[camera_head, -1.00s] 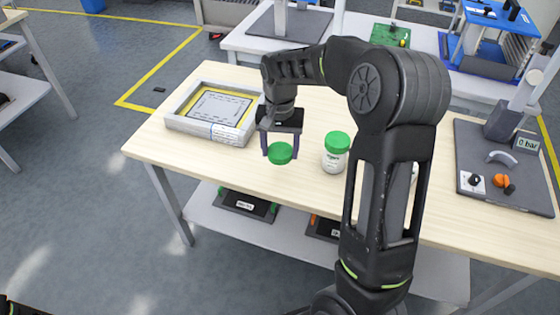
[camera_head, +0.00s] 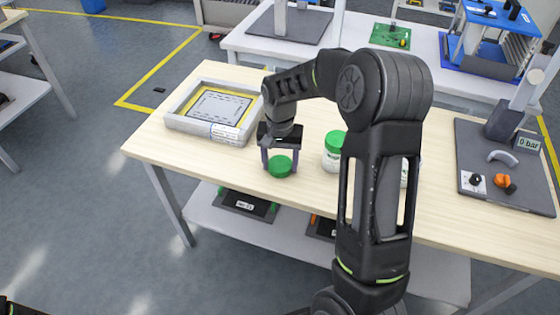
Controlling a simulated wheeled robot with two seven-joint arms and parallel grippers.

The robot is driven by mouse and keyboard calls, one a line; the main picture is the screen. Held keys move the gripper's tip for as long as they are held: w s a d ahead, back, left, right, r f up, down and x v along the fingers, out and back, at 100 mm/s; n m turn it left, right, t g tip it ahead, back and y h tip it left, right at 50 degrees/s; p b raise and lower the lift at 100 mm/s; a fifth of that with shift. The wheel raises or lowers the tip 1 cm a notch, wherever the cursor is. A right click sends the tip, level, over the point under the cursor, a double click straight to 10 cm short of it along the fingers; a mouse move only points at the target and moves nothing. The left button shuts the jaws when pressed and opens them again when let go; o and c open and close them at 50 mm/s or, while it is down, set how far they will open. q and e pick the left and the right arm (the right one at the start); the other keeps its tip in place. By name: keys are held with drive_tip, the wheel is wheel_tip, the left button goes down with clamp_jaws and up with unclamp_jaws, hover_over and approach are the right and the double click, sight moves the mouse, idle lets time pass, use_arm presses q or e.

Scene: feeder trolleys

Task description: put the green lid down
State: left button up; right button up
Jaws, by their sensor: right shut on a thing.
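The green lid (camera_head: 280,167) is between the fingers of my right gripper (camera_head: 279,162), low at the front part of the wooden table. The gripper points down and is shut on the lid. The lid looks at or very near the table top; I cannot tell whether it touches. A white jar with a green lid (camera_head: 334,151) stands upright just right of the gripper, partly hidden by my right arm. My left gripper is not in view.
A grey tray with a yellow-edged inset (camera_head: 176,122) lies left on the wooden table (camera_head: 152,152). Part of another white container shows behind my right arm. A dark panel with a gauge (camera_head: 508,195) lies at the right. Bare wood lies left of the lid.

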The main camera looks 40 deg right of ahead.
sight(280, 164)
drive_tip(key=o, duration=1.6)
drive_tip(key=shift+c, duration=0.2)
drive_tip(key=shift+r+p, duration=0.3)
drive_tip(key=shift+r, duration=0.25)
wheel_tip(280, 164, up, 12)
drive_tip(key=shift+f, duration=0.25)
